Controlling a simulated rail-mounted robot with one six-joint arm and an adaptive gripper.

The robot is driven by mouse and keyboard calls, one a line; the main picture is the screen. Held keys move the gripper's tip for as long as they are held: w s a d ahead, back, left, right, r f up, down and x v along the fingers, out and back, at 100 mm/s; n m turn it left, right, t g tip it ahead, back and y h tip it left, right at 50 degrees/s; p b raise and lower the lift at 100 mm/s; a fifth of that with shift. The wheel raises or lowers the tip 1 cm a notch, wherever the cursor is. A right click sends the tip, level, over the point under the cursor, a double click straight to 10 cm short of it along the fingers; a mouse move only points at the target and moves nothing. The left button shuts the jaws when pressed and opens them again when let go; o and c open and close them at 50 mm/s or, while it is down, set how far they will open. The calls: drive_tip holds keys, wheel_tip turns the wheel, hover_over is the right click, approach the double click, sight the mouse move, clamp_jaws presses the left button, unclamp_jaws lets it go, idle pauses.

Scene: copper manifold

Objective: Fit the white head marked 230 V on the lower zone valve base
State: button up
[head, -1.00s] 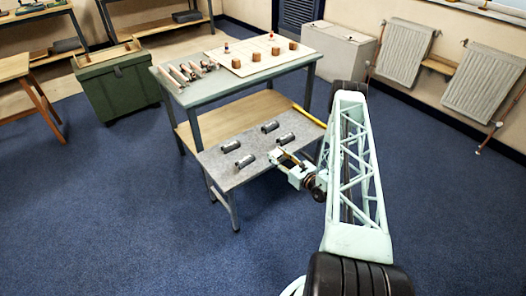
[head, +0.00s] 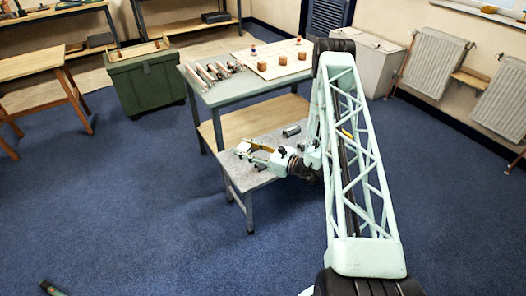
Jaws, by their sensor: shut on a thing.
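My gripper (head: 245,150) reaches left over the low grey table (head: 262,178). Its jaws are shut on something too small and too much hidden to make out. One dark grey cylinder (head: 291,130) shows on the low table behind my gripper. My gripper and arm cover much of this table top. Several copper-coloured pipe pieces (head: 212,72) lie at the left of the taller table. I cannot make out a white head, a 230 V mark, or which part is the lower zone valve base.
The taller table (head: 232,93) stands behind the low one. It carries a pale board (head: 268,66) with brown blocks (head: 282,58). A green chest (head: 145,85) stands to the left. Radiators (head: 437,65) hang on the right wall.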

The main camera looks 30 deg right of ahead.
drive_tip(key=s+a+r+n+g+y, duration=0.2)
drive_tip(key=a+r, duration=0.4)
drive_tip(key=a, duration=0.6)
drive_tip(key=s+a+r+n+g+y, duration=0.2)
drive_tip(key=a+r, duration=0.4)
drive_tip(key=a, duration=0.5)
drive_tip(key=shift+s+a+r+n+g+y, duration=0.15)
drive_tip(key=shift+a+r+n+g+y, duration=0.2)
drive_tip(key=shift+n+g+y, duration=0.5)
drive_tip(key=shift+a, duration=0.1)
